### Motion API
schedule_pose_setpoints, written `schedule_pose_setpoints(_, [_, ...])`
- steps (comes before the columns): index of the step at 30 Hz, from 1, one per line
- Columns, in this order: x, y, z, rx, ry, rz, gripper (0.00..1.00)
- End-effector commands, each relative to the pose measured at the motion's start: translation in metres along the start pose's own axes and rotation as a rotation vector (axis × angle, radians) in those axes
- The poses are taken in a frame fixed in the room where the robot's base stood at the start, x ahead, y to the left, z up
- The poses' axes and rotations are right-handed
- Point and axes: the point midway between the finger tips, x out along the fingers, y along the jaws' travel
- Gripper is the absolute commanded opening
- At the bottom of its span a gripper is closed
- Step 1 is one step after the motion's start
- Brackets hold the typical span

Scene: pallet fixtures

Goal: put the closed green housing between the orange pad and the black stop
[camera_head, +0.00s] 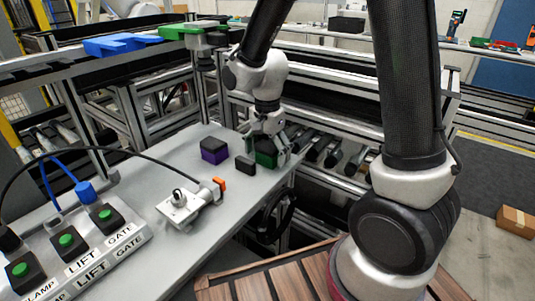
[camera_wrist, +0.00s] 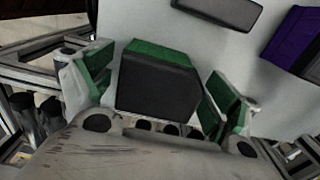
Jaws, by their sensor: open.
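The green housing (camera_head: 266,158) stands near the far right edge of the grey table, partly hidden by my gripper (camera_head: 269,135). In the wrist view the housing (camera_wrist: 158,82) shows a dark grey top face and green sides. My gripper's two green-padded fingers are open on either side of it, with gaps showing. The black stop (camera_head: 245,164) is a small dark block just left of the housing; it also shows at the top of the wrist view (camera_wrist: 225,11). The orange pad (camera_head: 219,184) is on the tip of a clamp, nearer the camera and left of the stop.
A purple block with a dark top (camera_head: 214,151) stands behind and left of the stop. The metal clamp fixture (camera_head: 181,208) is on the table. A control box (camera_head: 75,252) with green buttons is at the front left. Rollers (camera_head: 333,152) lie beyond the table's right edge.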

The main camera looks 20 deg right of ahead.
Motion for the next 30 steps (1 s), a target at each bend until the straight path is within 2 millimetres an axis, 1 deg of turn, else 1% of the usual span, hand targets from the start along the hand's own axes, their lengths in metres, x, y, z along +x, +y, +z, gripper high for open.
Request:
schedule_pose_setpoints(2, [0.0,0.0,0.0,0.0,0.0,0.0,0.89])
schedule_pose_setpoints(3, [0.0,0.0,0.0,0.0,0.0,0.0,0.86])
schedule_pose_setpoints(11, [-0.001,0.0,0.0,0.0,0.0,0.0,0.38])
schedule_pose_setpoints(13, [-0.001,0.0,0.0,0.0,0.0,-0.001,0.37])
schedule_pose_setpoints(14, [-0.001,0.0,0.0,0.0,0.0,-0.001,0.32])
schedule_pose_setpoints(19, [-0.002,0.0,0.0,0.0,0.0,-0.001,0.32])
schedule_pose_setpoints(22, [-0.009,-0.001,0.0,-0.001,0.001,-0.004,0.32])
schedule_pose_setpoints(26, [-0.033,-0.002,0.0,0.0,0.002,-0.007,0.32])
schedule_pose_setpoints(30, [-0.064,-0.002,0.0,-0.001,0.002,-0.007,0.32])
